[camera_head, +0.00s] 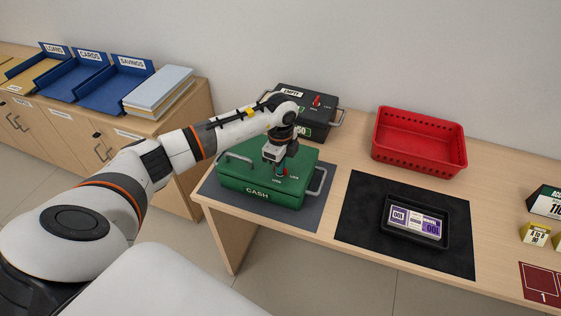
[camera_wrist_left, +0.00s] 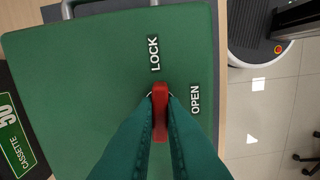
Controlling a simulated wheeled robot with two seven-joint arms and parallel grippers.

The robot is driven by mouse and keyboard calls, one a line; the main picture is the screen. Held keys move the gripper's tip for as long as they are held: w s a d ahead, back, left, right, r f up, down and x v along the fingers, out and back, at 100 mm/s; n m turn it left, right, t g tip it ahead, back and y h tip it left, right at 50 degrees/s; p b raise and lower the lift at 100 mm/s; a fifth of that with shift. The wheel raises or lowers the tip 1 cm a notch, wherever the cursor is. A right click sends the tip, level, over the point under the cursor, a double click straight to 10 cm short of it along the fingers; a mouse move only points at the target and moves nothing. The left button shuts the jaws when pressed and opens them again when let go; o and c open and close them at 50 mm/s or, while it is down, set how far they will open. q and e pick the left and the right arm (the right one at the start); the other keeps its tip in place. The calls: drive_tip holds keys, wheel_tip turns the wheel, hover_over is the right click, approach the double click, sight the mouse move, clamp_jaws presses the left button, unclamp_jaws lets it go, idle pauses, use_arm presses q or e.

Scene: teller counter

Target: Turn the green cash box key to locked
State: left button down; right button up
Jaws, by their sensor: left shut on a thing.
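The green cash box (camera_head: 245,188) sits closed on a grey mat at the table's left end. Its red key (camera_wrist_left: 160,112) is on the lid, between the fingers of my left gripper (camera_wrist_left: 160,125). The gripper comes down from above and is shut on the key. In the left wrist view the key's long side runs up and down, with its upper end towards the LOCK label (camera_wrist_left: 154,52). The OPEN label (camera_wrist_left: 195,100) is to the key's right. In the head view the gripper (camera_head: 281,171) covers most of the key. My right gripper is not in view.
A dark cassette box (camera_head: 313,130) with its own red key stands behind the cash box. A red basket (camera_head: 420,155) is at the back. A black tray (camera_head: 388,226) with banded notes lies on a dark mat (camera_head: 357,212). Blue folder trays (camera_head: 118,90) stand on the left cabinet.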

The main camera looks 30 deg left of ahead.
use_arm(q)
drive_tip(key=shift+n, duration=0.5)
drive_tip(key=c, duration=1.5)
unclamp_jaws()
wheel_tip(320, 180, up, 12)
drive_tip(key=b, duration=0.2)
